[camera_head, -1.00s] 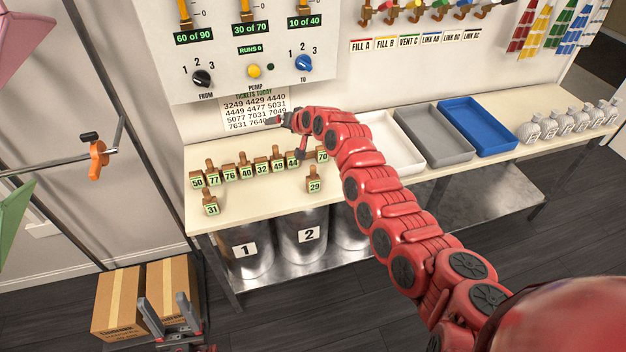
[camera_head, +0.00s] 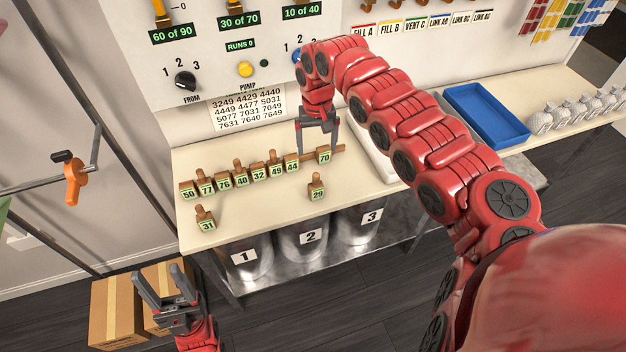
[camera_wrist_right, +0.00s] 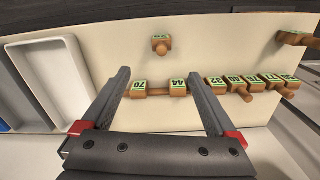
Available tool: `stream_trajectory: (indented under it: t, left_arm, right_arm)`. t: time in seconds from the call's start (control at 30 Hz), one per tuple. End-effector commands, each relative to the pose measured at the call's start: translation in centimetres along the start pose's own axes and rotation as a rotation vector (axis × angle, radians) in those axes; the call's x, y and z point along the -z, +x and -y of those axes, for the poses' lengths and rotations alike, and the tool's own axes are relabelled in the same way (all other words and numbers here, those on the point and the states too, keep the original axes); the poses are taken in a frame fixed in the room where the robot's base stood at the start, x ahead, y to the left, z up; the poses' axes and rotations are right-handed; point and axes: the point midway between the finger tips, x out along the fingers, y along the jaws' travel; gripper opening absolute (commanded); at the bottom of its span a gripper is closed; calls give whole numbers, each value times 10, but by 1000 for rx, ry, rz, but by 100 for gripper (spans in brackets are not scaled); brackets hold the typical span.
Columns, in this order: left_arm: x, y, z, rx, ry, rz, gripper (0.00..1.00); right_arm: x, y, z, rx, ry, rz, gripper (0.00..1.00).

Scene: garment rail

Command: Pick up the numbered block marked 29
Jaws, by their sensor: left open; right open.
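The block marked 29 (camera_head: 317,190) stands near the front edge of the cream table, apart from the row of blocks behind it. It also shows in the right wrist view (camera_wrist_right: 161,44), beyond the fingertips and between their lines. My right gripper (camera_head: 319,153) points down, open and empty, above the table just behind block 29 and close to the block marked 70 (camera_head: 324,157). In the right wrist view, blocks 70 (camera_wrist_right: 139,87) and 44 (camera_wrist_right: 178,86) lie between the open fingers. My left gripper (camera_head: 160,285) is open and empty, low at the left, off the table.
A row of numbered blocks (camera_head: 241,177) runs to the left of block 70. The block marked 31 (camera_head: 205,220) stands in front at left. A white tray (camera_wrist_right: 45,75) and a blue tray (camera_head: 486,115) lie to the right. The table around block 29 is clear.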

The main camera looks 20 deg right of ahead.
Motion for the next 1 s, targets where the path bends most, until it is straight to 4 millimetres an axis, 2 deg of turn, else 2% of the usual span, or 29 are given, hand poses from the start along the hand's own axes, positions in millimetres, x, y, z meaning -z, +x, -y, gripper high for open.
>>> stream_trajectory:
  t: [0.13, 0.4, 0.53, 0.77, 0.93, 1.0]
  left_arm:
    - [3, 19, 1, 0, 0, 0, 56]
    - [6, 34, 2, 0, 0, 0, 56]
    - [6, 36, 2, 0, 0, 0, 56]
    - [7, 43, 2, 0, 0, 0, 56]
    - [9, 51, 2, 0, 0, 0, 56]
    - [8, 46, 2, 0, 0, 0, 56]
  right_arm:
    - [-2, 29, 2, 1, -3, 7, 93]
    - [-1, 91, 4, 5, -3, 2, 93]
    - [0, 104, 3, 4, -2, -1, 93]
    - [0, 117, 4, 4, -3, -1, 93]
    - [-2, 139, 6, 4, -3, -2, 93]
    - [0, 150, 6, 4, -3, -4, 93]
